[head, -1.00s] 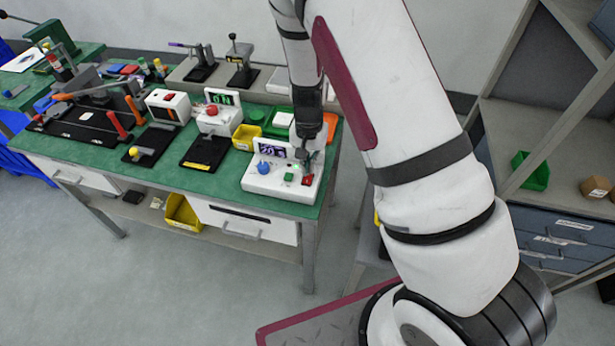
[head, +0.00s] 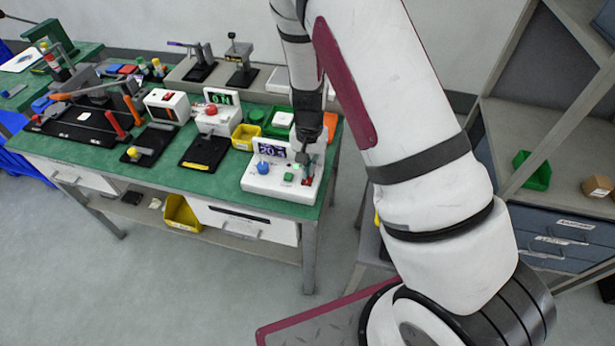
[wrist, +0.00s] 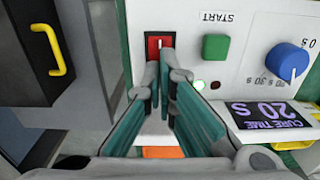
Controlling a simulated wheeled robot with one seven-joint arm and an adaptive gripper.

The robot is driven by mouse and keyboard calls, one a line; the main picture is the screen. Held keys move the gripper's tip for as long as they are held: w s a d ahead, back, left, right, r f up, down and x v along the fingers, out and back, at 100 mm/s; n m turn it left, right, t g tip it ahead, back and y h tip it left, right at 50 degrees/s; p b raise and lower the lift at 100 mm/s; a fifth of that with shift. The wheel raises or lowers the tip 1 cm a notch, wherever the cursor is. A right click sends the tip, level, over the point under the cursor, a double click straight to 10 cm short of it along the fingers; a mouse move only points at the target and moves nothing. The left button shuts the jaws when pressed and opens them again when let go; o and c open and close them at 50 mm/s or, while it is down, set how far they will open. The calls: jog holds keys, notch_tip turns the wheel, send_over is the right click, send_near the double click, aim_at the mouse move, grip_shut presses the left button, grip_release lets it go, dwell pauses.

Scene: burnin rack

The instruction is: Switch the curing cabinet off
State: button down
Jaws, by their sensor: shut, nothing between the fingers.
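The curing cabinet is a white box (head: 253,184) at the right end of the green bench. In the wrist view its white panel (wrist: 255,20) carries a red rocker switch (wrist: 160,43), a green START button (wrist: 215,46), a blue knob (wrist: 287,61) and a display (wrist: 268,115) reading CURE TIME 20 S. A small lamp (wrist: 198,85) glows pale green beside a dark one. My gripper (wrist: 163,72) is shut and empty, its fingertips at the lower edge of the red switch. I cannot tell whether they touch it. The switch also shows in the head view (head: 307,181).
A yellow bin (head: 245,136) and a green tray (head: 277,124) stand behind the cabinet. Another white device with a red button (head: 211,110) stands to the left. A shelf unit with blue drawers (head: 555,225) is at the right.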

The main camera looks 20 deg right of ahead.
jog(key=shift+f, duration=0.25)
jog(key=shift+r+p, duration=1.3)
jog(key=shift+r, duration=2.25)
jog(key=shift+r, duration=0.2)
notch_tip(320, 180, up, 11)
jog(key=n+t+y, duration=0.1)
send_over(306, 182)
jog(key=s+r+n+t, duration=0.15)
jog(key=s+r, duration=0.45)
jog(key=r, duration=0.6)
jog(key=s+r+n+t, duration=0.1)
jog(key=s+r+n, duration=0.1)
jog(key=s+r, duration=0.3)
jog(key=s+d+r+n+t+h, duration=0.1)
jog(key=s+r, duration=0.4)
jog(key=s, duration=0.7)
jog(key=shift+s+d+n+t, duration=0.25)
jog(key=shift+s+n+t, duration=0.05)
jog(key=shift+n+t, duration=0.3)
